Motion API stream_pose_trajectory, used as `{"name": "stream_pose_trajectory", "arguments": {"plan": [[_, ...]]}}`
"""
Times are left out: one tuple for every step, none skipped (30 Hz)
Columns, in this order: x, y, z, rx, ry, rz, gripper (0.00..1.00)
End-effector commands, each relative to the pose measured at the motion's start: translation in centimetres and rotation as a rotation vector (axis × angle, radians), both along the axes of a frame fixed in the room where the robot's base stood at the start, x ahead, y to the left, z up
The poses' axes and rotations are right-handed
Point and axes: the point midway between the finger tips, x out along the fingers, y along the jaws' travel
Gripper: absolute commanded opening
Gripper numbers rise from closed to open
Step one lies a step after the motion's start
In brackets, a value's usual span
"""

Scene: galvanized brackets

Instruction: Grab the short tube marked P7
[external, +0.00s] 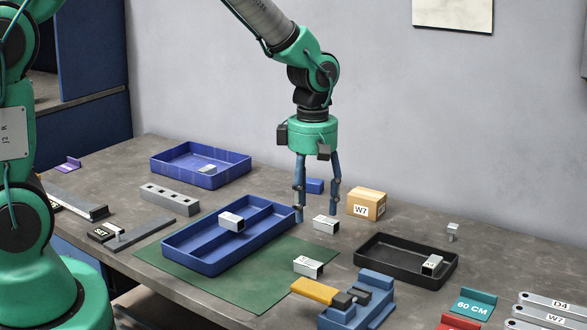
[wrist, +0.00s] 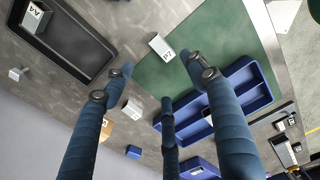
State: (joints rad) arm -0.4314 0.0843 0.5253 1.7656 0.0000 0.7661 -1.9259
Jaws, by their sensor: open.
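The short tube marked P7 (wrist: 161,46) is a pale, square-section piece, its dark label readable in the wrist view. It lies on the green mat near its edge, and in the external view it appears to be the tube (external: 308,267) at the mat's front right. My gripper (external: 316,212) is open and empty above the table, behind that tube. Its spread fingers (wrist: 160,85) show in the wrist view. A similar tube (external: 326,224) lies close to the fingertips; its label is unreadable.
A divided blue tray (external: 190,262) holds another tube (external: 231,222). A black tray (external: 385,264) holds a tube marked A4 (wrist: 35,18). A box marked W7 (external: 366,205) stands behind. A blue vise-like fixture (external: 340,317) with a yellow part (external: 313,291) stands in front of the P7 tube.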

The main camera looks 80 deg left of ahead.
Motion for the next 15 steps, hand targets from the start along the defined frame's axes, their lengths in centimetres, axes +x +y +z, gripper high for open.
{"name": "stream_pose_trajectory", "arguments": {"plan": [[0.0, 0.0, -0.4, -0.001, 0.002, 0.000, 0.57], [-0.1, 0.0, -0.6, -0.001, 0.002, 0.000, 0.57], [-0.1, 0.0, -1.0, -0.001, 0.002, 0.000, 0.57], [0.0, 0.0, -1.3, -0.001, 0.002, -0.001, 0.57], [-0.1, 0.0, -1.7, -0.001, 0.002, -0.001, 0.57], [-0.1, 0.0, -2.2, -0.001, 0.002, -0.001, 0.57], [-0.1, 0.0, -2.6, -0.001, 0.003, -0.001, 0.57], [-0.1, 0.0, -3.0, -0.001, 0.002, -0.001, 0.57], [0.0, 0.0, -3.6, -0.001, 0.002, -0.001, 0.57], [-0.1, 0.0, -4.1, -0.001, 0.002, -0.001, 0.57], [-0.1, 0.0, -4.6, -0.001, 0.003, -0.001, 0.57], [-0.1, -0.1, -5.3, -0.001, 0.003, -0.001, 0.57], [-0.1, 0.0, -5.7, -0.001, 0.003, -0.001, 0.57], [-0.1, 0.0, -6.1, -0.001, 0.002, -0.001, 0.57], [-0.1, 0.0, -6.6, -0.001, 0.002, -0.001, 0.57]]}}
